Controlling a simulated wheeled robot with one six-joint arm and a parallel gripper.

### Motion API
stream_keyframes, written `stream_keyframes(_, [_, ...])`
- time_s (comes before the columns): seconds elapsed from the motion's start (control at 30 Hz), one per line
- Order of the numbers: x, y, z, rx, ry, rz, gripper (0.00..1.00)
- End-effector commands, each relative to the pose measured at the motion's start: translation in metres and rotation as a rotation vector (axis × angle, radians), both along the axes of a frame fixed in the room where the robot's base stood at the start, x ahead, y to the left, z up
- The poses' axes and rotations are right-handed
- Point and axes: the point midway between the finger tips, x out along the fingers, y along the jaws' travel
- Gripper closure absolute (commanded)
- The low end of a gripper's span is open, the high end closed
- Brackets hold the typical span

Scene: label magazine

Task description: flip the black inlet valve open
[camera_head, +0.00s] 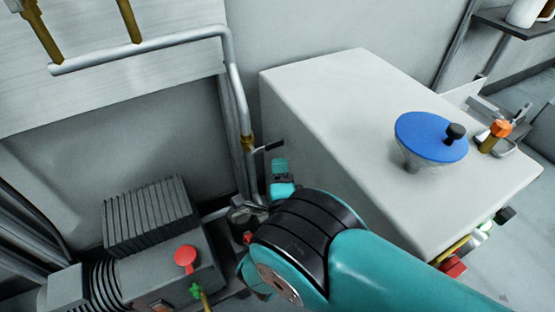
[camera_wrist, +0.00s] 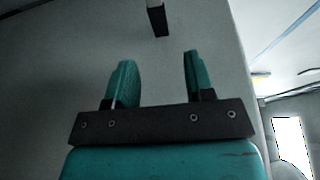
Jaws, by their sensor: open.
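The black inlet valve handle (camera_head: 270,147) is a short dark lever on a brass valve body (camera_head: 247,143), on the grey vertical pipe left of the white cabinet. It sticks out to the right, roughly across the pipe. In the wrist view a dark bar (camera_wrist: 158,20), apparently this lever, hangs in from the top edge, beyond the fingertips and between their lines. My gripper (camera_wrist: 156,62) is open and empty, with both teal fingers apart. In the head view my gripper (camera_head: 280,170) is just below the lever, partly hidden by my own wrist. No contact shows.
The white cabinet (camera_head: 350,120) stands close on the right, with a blue handwheel (camera_head: 430,137) and an orange-capped brass fitting (camera_head: 495,135) on top. A grey finned motor (camera_head: 150,215) with a red knob (camera_head: 185,258) is at lower left. The grey pipe (camera_head: 230,75) runs up the wall.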

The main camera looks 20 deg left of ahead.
Motion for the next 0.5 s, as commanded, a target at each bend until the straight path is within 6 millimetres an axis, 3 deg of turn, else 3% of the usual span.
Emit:
stream_keyframes(0.03, [0.014, 0.006, -0.005, 0.009, 0.000, -0.006, 0.51])
stream_keyframes(0.2, [0.046, 0.022, -0.003, 0.008, 0.000, -0.005, 0.51])
stream_keyframes(0.5, [0.074, 0.038, -0.001, 0.002, 0.000, -0.001, 0.51])
